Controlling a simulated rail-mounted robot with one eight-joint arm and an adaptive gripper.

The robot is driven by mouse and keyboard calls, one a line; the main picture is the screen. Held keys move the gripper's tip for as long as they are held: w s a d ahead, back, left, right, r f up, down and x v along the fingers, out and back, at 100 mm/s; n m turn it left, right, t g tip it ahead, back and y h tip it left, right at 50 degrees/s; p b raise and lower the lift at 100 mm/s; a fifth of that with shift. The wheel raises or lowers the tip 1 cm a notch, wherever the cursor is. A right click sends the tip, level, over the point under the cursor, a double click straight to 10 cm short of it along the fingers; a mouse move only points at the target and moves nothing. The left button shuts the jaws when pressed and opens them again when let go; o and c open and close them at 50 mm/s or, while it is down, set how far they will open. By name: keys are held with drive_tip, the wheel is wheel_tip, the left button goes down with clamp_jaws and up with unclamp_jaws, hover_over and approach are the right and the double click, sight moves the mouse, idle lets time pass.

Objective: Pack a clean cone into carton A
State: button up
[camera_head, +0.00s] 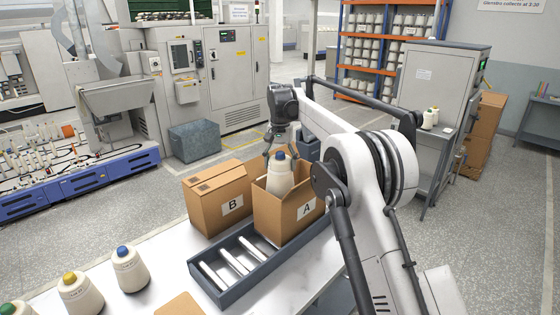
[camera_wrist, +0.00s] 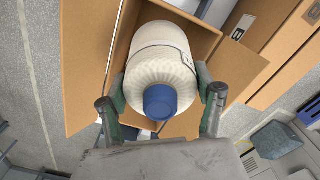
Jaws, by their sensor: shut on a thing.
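A white yarn cone with a blue tip (camera_head: 280,174) is upright in the open top of carton A (camera_head: 287,215), its upper part showing above the flaps. My gripper (camera_head: 281,150) is above the carton with its fingers around the cone. In the wrist view the fingers (camera_wrist: 162,103) are shut on the cone (camera_wrist: 158,58), one on each side near the blue tip. The carton's flaps and walls (camera_wrist: 88,65) surround it. The cone's base is hidden, so I cannot tell whether it touches the carton floor. No stain shows on the visible yarn.
Closed carton B (camera_head: 215,200) stands left of carton A. A grey tray (camera_head: 222,290) with white tubes lies in front. Cones with blue (camera_head: 130,270), yellow (camera_head: 80,293) and green (camera_head: 12,310) tips stand on the white table at left. A grey cabinet (camera_head: 440,85) stands behind my arm.

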wheel_tip(320, 180, down, 16)
drive_tip(key=b, duration=0.8)
drive_tip(key=shift+b, duration=0.3)
drive_tip(key=o, duration=2)
drive_tip(key=shift+c, duration=0.2)
wheel_tip(320, 180, up, 12)
